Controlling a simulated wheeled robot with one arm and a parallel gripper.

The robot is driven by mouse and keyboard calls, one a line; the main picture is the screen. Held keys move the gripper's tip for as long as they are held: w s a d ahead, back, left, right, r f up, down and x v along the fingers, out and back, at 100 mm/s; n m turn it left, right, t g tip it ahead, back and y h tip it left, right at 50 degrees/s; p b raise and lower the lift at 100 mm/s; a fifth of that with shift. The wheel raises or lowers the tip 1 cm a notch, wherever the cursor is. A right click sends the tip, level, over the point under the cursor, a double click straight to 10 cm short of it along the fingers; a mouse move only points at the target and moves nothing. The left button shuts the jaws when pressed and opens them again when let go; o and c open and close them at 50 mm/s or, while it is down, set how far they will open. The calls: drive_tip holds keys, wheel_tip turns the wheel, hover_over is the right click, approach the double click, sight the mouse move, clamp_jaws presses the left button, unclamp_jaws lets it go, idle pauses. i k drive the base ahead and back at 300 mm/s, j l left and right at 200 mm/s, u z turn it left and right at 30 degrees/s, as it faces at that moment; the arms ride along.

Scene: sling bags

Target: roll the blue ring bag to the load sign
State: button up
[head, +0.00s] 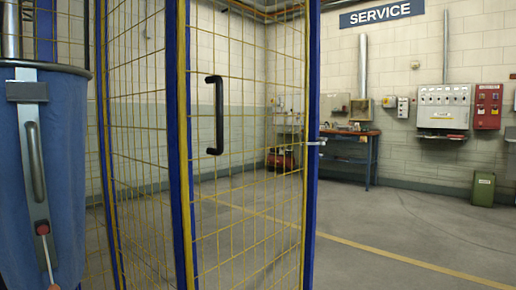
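A blue fabric bag (68,160) with a dark round rim stands upright at the left edge of the head view, close to me and partly cut off. It may be the blue ring bag. A metal strip with a grey handle (36,160) and a red knob (42,228) runs down its front. A thin pale rod goes down from the knob; I cannot tell what it belongs to. The only large sign I can read is a blue SERVICE sign (382,12) on the back wall; I see no load sign. My gripper is not in view.
A yellow mesh panel with blue posts (180,150) and a black handle (216,115) stands close, just right of the bag. Behind are a workbench (352,150), wall cabinets (444,108) and a green bin (482,189). The floor at the right, with a yellow line (400,261), is clear.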

sight(44, 119)
drive_tip(key=u, duration=1.65)
